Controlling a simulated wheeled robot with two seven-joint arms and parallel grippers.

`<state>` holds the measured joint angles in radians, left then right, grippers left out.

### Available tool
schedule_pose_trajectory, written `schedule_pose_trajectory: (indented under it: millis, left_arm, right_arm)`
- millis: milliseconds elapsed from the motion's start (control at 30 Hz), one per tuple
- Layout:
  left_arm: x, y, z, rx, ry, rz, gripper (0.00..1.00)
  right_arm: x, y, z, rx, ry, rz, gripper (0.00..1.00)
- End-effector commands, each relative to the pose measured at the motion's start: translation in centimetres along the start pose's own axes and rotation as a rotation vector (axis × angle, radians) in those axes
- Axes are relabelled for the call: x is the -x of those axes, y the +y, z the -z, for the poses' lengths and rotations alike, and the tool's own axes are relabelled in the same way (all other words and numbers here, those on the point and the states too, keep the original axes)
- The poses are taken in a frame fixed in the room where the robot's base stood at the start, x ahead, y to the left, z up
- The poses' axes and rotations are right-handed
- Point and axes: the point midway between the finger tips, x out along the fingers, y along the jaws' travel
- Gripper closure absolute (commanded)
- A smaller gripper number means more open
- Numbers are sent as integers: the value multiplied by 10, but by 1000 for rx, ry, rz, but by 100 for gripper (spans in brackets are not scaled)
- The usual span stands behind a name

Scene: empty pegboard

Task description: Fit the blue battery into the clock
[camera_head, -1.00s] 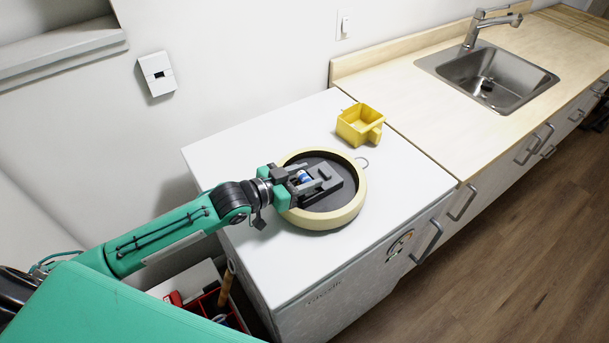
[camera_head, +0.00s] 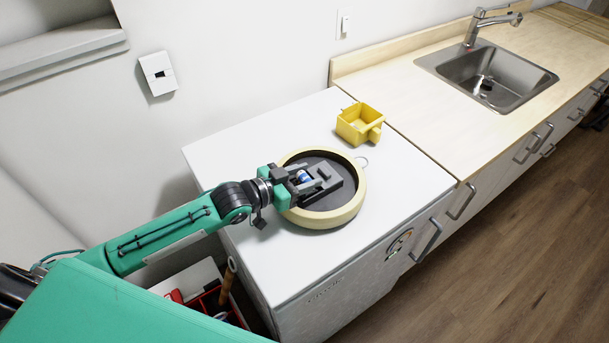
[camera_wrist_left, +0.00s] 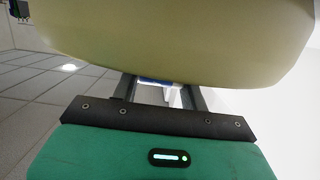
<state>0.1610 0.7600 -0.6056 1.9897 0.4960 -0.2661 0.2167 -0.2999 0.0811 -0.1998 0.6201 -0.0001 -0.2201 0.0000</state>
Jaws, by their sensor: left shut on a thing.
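The clock (camera_head: 350,209) lies on the white cabinet top with its dark back facing up inside a cream rim. A raised dark battery housing stands on its back. My left gripper (camera_head: 308,179) reaches over the clock's left rim and is shut on the blue battery (camera_head: 304,176), at the housing. I cannot tell how deep the battery sits. In the left wrist view, the clock's cream rim (camera_wrist_left: 180,40) fills the top, and a bit of blue (camera_wrist_left: 155,82) shows between the gripper fingers (camera_wrist_left: 160,90). My right gripper is not in view.
A yellow open box (camera_head: 358,127) stands behind the clock on the white cabinet top (camera_head: 410,190). A sink (camera_head: 487,78) is in the wooden counter at right. A red toolbox (camera_head: 207,303) is below at left. The cabinet top is clear right of the clock.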

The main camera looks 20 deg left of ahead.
Motion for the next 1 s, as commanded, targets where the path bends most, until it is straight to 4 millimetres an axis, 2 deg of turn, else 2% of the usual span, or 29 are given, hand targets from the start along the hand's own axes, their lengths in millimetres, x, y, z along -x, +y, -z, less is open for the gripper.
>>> schedule_pose_trajectory:
  millis: [1000]
  left_arm:
    - [0,0,0,0,0,0,79]
  right_arm:
    - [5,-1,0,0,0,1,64]
